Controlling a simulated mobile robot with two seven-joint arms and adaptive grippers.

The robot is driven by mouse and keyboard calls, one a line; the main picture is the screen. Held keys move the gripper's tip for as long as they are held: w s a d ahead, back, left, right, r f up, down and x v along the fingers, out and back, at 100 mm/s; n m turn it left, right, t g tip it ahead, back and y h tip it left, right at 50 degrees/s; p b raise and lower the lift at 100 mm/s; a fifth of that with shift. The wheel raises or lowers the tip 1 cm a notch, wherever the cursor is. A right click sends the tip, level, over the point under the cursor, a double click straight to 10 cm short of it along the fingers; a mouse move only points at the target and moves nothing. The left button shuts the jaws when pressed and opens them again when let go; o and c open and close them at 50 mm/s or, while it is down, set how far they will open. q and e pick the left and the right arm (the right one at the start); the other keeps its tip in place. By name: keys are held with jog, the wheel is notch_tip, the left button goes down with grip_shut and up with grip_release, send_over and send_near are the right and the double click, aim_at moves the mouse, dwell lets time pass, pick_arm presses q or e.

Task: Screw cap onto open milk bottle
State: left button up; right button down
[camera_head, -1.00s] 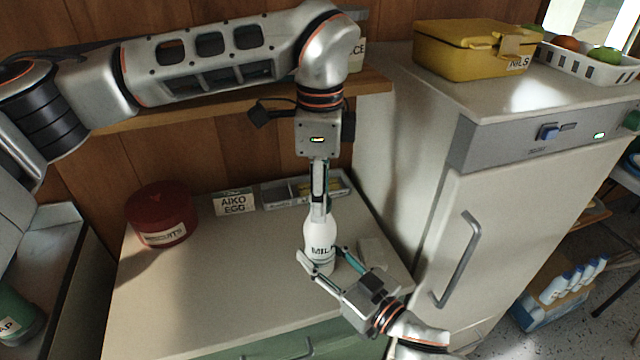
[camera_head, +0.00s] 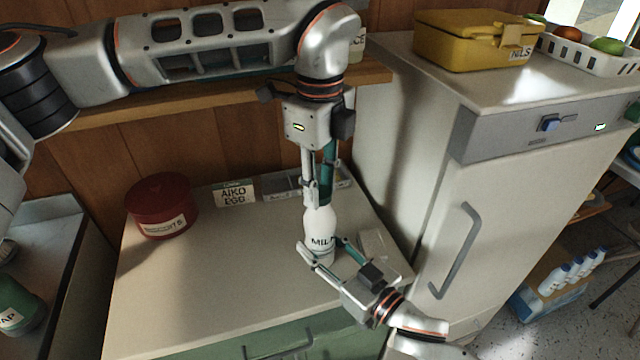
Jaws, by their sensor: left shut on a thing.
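The white milk bottle (camera_head: 321,222) stands upright on the counter, its "MILK" label facing me. My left gripper (camera_head: 318,197) points straight down over the bottle's neck and is shut at its top. The cap is hidden between its fingers, so I cannot make out how it sits on the neck. My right gripper (camera_head: 325,258) comes in from the lower right, with one finger on each side of the bottle's lower body. I cannot tell whether both fingers touch it.
A red round tin (camera_head: 161,205) and an "AIKO EGG" card (camera_head: 235,194) stand at the counter's back left. A grey divided tray (camera_head: 280,186) lies behind the bottle. A white fridge (camera_head: 540,200) rises at the right, with a yellow box (camera_head: 470,42) on top. The counter's left front is clear.

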pick_arm(q)
jog(key=shift+m, duration=0.3)
jog(key=o, duration=1.2)
jog(key=shift+r, duration=2.25)
jog(key=shift+c, duration=0.2)
